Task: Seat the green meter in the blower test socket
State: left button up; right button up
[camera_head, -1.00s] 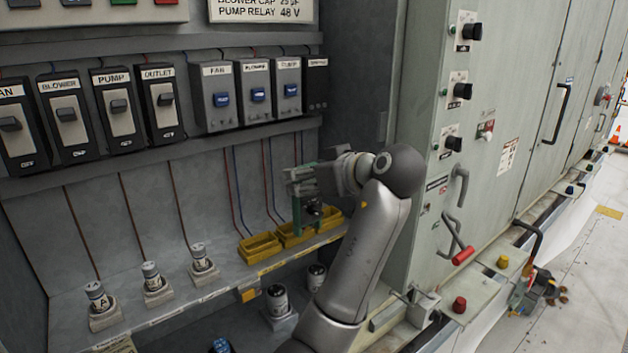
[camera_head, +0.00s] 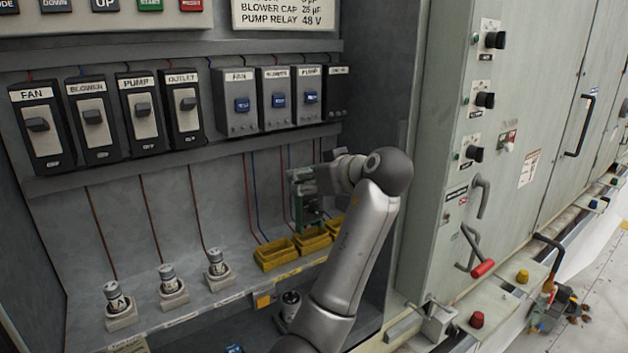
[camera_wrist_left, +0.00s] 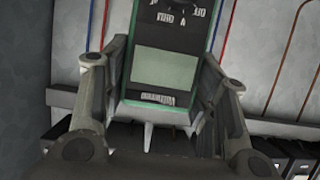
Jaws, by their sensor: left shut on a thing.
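My left gripper (camera_head: 302,185) is shut on the green meter (camera_head: 298,208) in the head view, in front of the cabinet's back wall. In the left wrist view the meter (camera_wrist_left: 165,65) shows its green frame, pale screen and dark dial between the two fingers of the gripper (camera_wrist_left: 160,110). Yellow sockets stand in a row on the shelf under it: a left one (camera_head: 275,256), a middle one (camera_head: 313,241) and a right one partly hidden by my arm. The meter appears above the middle one; I cannot tell if they touch. The socket labels are unreadable. My right gripper is out of view.
Several capacitors, one marked A (camera_head: 116,298), stand on the shelf to the left. A row of relays (camera_head: 278,98) and breakers (camera_head: 95,115) sits above. Thin wires (camera_head: 250,195) run down the back wall. The cabinet's right side wall is close to my arm.

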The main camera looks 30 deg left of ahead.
aim_at(313, 196)
pick_arm(q)
jog(key=shift+d+f+b, duration=0.1)
jog(key=shift+f+b, duration=0.5)
jog(key=shift+f, duration=1)
jog(key=shift+s+d, duration=0.1)
jog(key=shift+d, duration=0.05)
jog(key=shift+f+b, duration=0.2)
jog(key=shift+b, duration=0.15)
jog(key=o, duration=1.3)
jog(key=shift+c, duration=0.2)
jog(key=shift+o, duration=0.2)
jog(key=shift+f, duration=0.1)
